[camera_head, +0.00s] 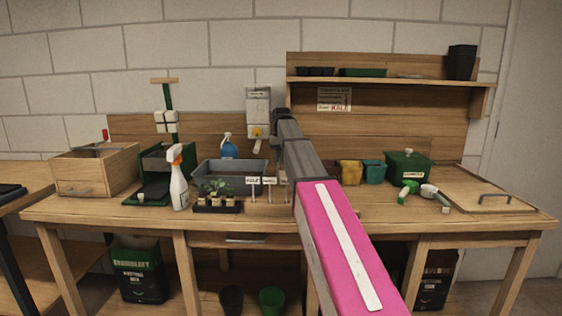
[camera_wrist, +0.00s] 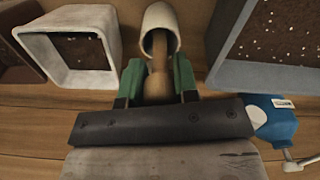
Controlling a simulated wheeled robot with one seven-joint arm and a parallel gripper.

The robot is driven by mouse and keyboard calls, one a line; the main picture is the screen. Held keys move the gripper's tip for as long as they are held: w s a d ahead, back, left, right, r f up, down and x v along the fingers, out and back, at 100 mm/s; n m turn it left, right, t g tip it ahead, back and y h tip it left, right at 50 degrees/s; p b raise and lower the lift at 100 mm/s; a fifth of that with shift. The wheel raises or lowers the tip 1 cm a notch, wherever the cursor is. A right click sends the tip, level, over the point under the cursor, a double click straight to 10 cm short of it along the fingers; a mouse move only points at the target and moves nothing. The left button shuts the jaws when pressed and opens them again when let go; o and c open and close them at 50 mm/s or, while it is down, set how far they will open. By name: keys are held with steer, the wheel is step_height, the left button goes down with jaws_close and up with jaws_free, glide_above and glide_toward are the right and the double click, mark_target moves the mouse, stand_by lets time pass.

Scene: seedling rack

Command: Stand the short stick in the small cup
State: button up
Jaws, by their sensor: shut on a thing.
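In the wrist view my gripper (camera_wrist: 157,88) has its two green fingers closed on the short stick (camera_wrist: 158,84), a brown wooden rod with a rounded, thicker part near the fingers. The small cup (camera_wrist: 172,13) is off-white and lies straight beyond the fingertips, with its open mouth towards them. The far part of the stick shows against the dark cup mouth; I cannot tell for sure how deep it is inside. In the head view my own arm hides the gripper, stick and cup.
A white square pot of soil (camera_wrist: 45,70) is close left of the cup in the wrist view, and a grey trough (camera_wrist: 240,76) close right. A blue bottle (camera_wrist: 272,118) is at lower right. The bench (camera_head: 130,213) also bears a white spray bottle (camera_head: 179,185) and seedlings.

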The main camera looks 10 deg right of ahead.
steer(key=shift+f, duration=0.75)
steer(key=o, duration=0.9)
steer(key=shift+f, duration=0.15)
step_height(320, 180, up, 8)
steer(key=shift+f, duration=0.1)
